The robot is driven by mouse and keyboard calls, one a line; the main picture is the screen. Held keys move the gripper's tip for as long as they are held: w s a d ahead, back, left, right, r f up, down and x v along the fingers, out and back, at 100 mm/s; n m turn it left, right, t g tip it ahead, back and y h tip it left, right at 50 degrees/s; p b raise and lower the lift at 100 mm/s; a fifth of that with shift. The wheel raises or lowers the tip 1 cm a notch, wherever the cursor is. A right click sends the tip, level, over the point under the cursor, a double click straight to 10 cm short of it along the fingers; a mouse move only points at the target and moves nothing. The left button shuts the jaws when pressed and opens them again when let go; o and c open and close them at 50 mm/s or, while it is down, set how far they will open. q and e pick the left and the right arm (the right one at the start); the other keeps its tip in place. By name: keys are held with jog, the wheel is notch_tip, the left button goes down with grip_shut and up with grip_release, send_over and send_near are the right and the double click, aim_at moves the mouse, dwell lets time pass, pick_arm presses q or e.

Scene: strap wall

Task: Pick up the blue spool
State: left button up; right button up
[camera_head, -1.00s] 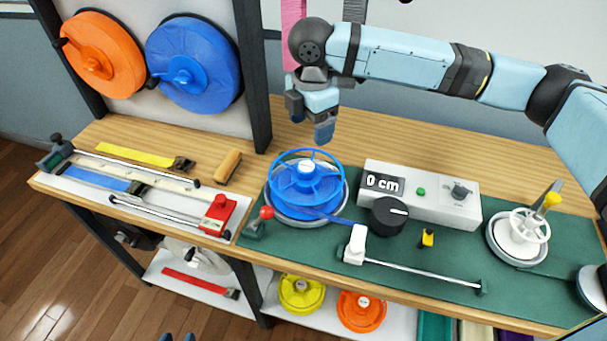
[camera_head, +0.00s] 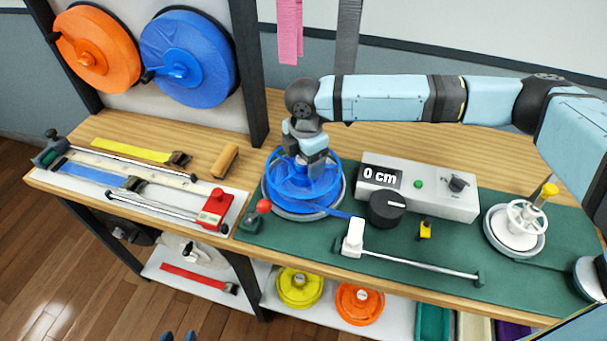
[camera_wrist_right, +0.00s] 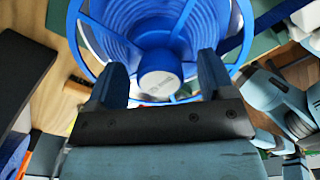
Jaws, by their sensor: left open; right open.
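The blue spool (camera_head: 283,190), an open-ringed reel with a pale-capped hub, stands on a round grey base on the green mat. My right gripper (camera_head: 314,168) reaches down over its middle and hides part of the hub and ring. In the right wrist view, the blue spool (camera_wrist_right: 207,35) fills the upper middle. There the open fingers of my right gripper (camera_wrist_right: 163,82) stand on either side of the hub; contact cannot be told. Two tips of my left gripper (camera_head: 178,336) show at the bottom edge, apart and empty, well away from the spool.
A grey control box (camera_head: 430,193) reading 0 cm and a black knob (camera_head: 387,209) stand right of the spool. A red-knobbed lever (camera_head: 264,206) is close at its front left. A white spool (camera_head: 517,225) stands further right. A dark post (camera_head: 252,75) rises behind on the left.

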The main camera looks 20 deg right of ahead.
grip_shut()
jog(key=shift+r, duration=0.1)
dwell(0.3)
